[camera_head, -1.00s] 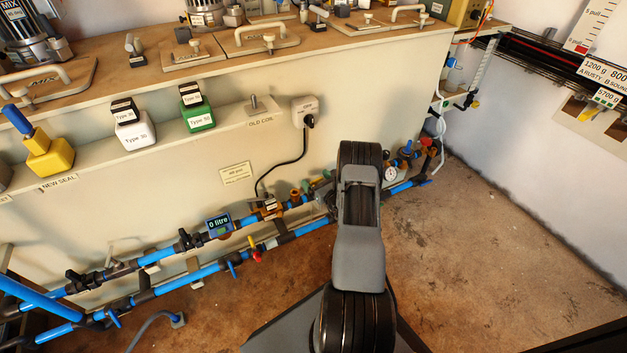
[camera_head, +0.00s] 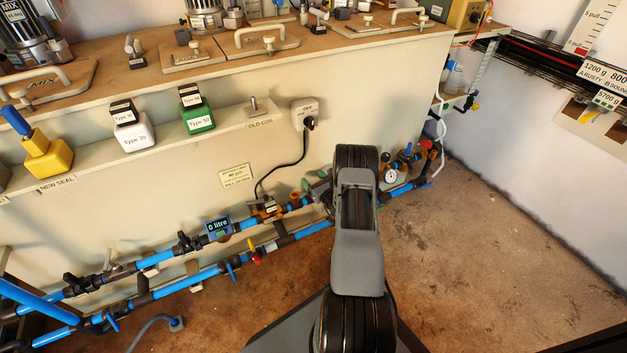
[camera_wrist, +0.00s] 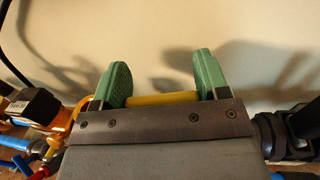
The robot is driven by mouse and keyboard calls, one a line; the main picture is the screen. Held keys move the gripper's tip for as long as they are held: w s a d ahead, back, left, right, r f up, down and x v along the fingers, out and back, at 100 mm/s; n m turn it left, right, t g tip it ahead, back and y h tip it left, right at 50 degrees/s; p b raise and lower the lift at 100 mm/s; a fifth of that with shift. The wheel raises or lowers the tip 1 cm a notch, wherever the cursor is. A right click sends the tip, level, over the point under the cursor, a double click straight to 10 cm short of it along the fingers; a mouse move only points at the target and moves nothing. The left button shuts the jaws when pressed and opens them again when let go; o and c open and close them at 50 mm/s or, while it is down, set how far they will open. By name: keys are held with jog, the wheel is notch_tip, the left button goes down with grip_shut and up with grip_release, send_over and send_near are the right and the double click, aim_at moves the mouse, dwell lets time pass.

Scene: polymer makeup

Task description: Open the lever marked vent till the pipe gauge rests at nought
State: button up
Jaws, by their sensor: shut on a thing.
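In the wrist view my gripper (camera_wrist: 161,80) has its two green fingers on either side of a yellow bar (camera_wrist: 162,98) and is shut on it. The fingers stand apart by the bar's length. I cannot tell whether this bar is the vent lever, as no vent label is readable.
Blue pipes with black valves run along the bench front. A meter (camera_head: 219,227) reads 0 litre. An orange fitting (camera_wrist: 62,125) is left of my gripper, a black fitting (camera_wrist: 275,135) right. Floor at right is clear.

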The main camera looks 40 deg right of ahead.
jog(key=shift+c, duration=0.8)
jog(key=shift+f+n+y+b, duration=0.1)
jog(key=shift+n+y+b, duration=0.3)
jog(key=shift+y, duration=0.2)
jog(key=n+y+b, duration=0.1)
jog(key=y, duration=0.1)
jog(key=n+g+y+b, duration=0.1)
jog(key=y, duration=0.1)
jog(key=n+y+b, duration=0.1)
jog(key=shift+s+a+f+n+y, duration=0.1)
jog(key=shift+a+n+y, duration=0.15)
jog(key=shift+n+y, duration=0.15)
jog(key=n+g+y+b, duration=0.1)
jog(key=n+g+y, duration=0.1)
jog(key=shift+a+y+b, duration=0.2)
jog(key=shift+y+b, duration=0.15)
jog(key=shift+y, duration=0.05)
jog(key=shift+s+a+n+g+y+b, duration=0.15)
jog(key=shift+n+g+y+b, duration=0.25)
jog(key=shift+n+g+y, duration=0.85)
jog(key=shift+r+y, duration=0.2)
jog(key=shift+y, duration=0.05)
